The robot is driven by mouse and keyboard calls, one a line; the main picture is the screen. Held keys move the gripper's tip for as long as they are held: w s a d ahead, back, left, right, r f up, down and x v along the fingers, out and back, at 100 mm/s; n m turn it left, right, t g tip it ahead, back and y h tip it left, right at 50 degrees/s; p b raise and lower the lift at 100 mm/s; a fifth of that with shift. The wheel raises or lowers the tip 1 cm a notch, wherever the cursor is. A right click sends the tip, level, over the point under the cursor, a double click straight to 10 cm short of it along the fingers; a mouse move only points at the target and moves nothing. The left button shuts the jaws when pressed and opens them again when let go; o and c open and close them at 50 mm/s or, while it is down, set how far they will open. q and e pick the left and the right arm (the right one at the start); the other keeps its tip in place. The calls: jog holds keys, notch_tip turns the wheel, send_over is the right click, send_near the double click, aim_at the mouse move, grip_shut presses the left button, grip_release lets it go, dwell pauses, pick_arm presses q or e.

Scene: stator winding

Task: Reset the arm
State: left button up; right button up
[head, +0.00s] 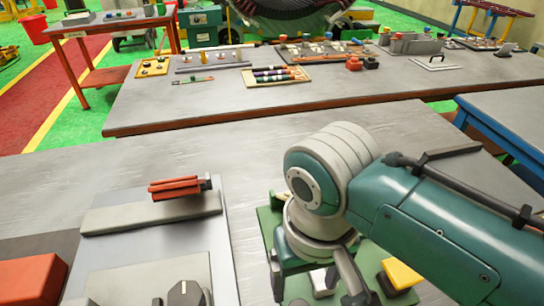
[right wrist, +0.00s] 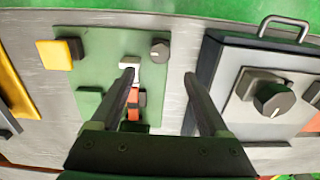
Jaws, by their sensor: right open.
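My right arm (head: 420,220) comes in from the right in the head view and reaches down over a green panel (head: 266,222). The arm hides much of that panel, and the fingertips are not clear there. In the right wrist view my right gripper (right wrist: 158,78) is open with nothing held. Its left finger overlaps the green panel (right wrist: 100,75) in the picture, beside a small white and red part (right wrist: 133,98). Its right finger is over the strip between the panel and a grey case (right wrist: 235,115). I cannot tell whether the fingers touch anything. My left gripper is not in view.
To the left, red-orange bars (head: 178,188) lie on a grey block (head: 120,219). A long bench (head: 200,112) with several small parts stands behind. The table (head: 90,168) is bare at the back left.

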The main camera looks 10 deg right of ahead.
jog(key=s+d+r+n+t, duration=0.2)
jog(key=s+d+r+t, duration=0.1)
jog(key=s+d+r, duration=0.8)
jog(key=w+a+p+v, duration=0.1)
jog(key=w+p+v, duration=0.2)
jog(key=p+v, duration=1)
jog(key=w+r+p+v, duration=0.1)
jog(key=w+p+v, duration=0.2)
jog(key=p+v, duration=1.1)
jog(key=shift+a+r+t+p, duration=0.3)
jog(key=shift+a+r+p, duration=0.1)
jog(key=shift+p, duration=0.5)
